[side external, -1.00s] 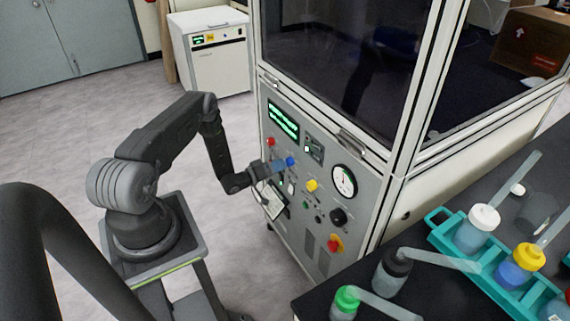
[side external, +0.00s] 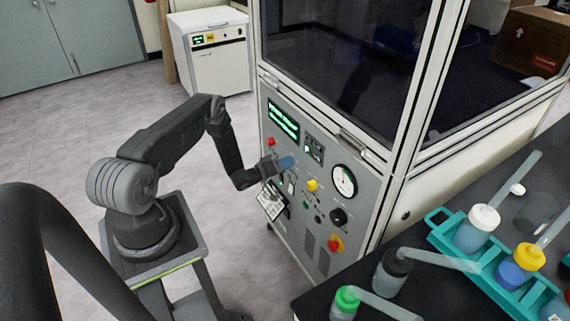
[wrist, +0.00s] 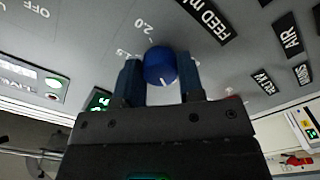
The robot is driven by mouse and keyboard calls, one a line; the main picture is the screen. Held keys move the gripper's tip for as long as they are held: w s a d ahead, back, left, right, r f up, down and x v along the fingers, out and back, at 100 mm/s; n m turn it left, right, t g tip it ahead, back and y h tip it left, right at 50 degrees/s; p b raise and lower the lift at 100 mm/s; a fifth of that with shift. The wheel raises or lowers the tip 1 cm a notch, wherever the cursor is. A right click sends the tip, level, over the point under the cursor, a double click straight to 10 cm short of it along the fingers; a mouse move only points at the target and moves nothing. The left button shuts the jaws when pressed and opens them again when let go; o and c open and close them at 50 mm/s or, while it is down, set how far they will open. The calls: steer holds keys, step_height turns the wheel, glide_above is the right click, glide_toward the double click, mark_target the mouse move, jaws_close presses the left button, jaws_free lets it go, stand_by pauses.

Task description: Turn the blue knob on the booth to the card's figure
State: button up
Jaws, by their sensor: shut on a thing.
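The blue knob (wrist: 160,66) sits on the booth's grey panel, under a black label starting "FEED" in the wrist view. A short white pointer line shows on the knob's lower part in that view. White dial marks beside it include "2.0"; others are partly hidden. My gripper (wrist: 160,75) is shut on the knob, one finger on each side. In the side view my gripper (side external: 283,164) reaches the panel and largely hides the knob. A white card (side external: 270,205) is on the panel below my gripper; its figure is too small to read.
The panel also bears a yellow knob (side external: 312,185), a black knob (side external: 338,216), a round gauge (side external: 344,181), a red button (side external: 335,244) and a green-lit display (side external: 283,119). A dark bench with bottles and a teal rack (side external: 437,240) stands at the right.

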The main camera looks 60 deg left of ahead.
steer(key=shift+c, duration=1.3)
steer(key=shift+m, duration=0.4)
steer(key=m, duration=2.2)
steer(key=shift+m, duration=0.4)
